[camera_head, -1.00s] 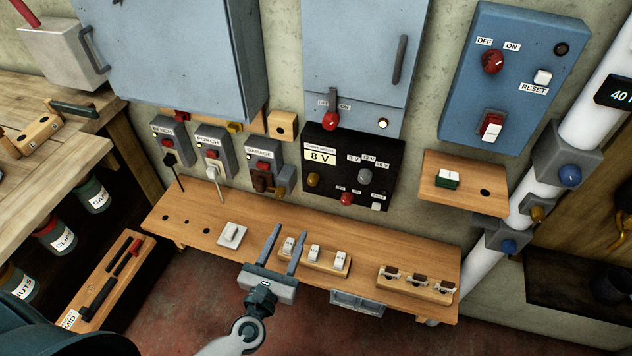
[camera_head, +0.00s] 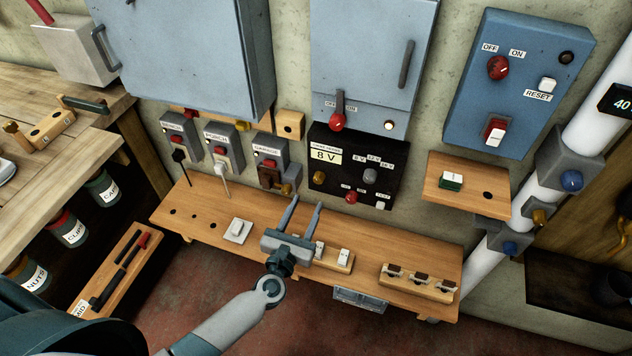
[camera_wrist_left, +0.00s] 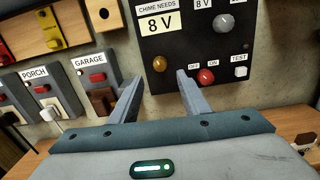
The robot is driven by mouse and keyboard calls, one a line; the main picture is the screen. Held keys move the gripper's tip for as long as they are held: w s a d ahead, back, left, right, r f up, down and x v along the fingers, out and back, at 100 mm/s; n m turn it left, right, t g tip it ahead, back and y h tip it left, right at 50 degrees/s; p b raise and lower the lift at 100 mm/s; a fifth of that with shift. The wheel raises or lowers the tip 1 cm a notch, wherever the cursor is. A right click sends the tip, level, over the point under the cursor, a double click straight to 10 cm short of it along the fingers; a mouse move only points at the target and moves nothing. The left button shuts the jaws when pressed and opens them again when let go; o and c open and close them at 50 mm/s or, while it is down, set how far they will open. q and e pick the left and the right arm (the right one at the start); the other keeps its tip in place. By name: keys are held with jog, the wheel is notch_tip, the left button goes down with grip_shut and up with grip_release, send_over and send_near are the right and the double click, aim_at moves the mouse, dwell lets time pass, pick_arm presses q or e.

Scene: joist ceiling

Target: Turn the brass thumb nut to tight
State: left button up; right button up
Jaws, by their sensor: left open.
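A round brass-coloured nut (camera_head: 319,177) sits at the lower left of the black chime panel (camera_head: 389,160). It also shows in the left wrist view (camera_wrist_left: 160,64), between and beyond my fingertips. My left gripper (camera_head: 305,203) is open and empty, below and a little left of this nut in the head view, apart from it. Its two fingers point at the panel. Whether the nut is tight or loose cannot be told. My right gripper is not in view.
A red knob (camera_head: 351,196) and a grey knob (camera_head: 369,176) share the panel. The garage switch box (camera_head: 270,157) is to its left. A wooden shelf (camera_head: 190,205) below carries white switches and plugs.

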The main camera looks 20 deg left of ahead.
aim_at(317, 182)
pick_arm(q)
jog(key=w, duration=0.4)
jog(key=shift+w+r+p, duration=0.1)
jog(key=shift+w+p, duration=0.25)
jog(key=w, duration=0.3)
jog(key=shift+d, duration=0.15)
jog(key=shift+w, duration=0.5)
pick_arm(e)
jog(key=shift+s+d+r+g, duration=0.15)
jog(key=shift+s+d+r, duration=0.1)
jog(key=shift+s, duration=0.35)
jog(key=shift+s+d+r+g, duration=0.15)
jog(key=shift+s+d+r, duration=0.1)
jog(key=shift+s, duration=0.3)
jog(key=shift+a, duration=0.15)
pick_arm(q)
jog(key=c, duration=1.1)
jog(key=shift+o, duration=0.2)
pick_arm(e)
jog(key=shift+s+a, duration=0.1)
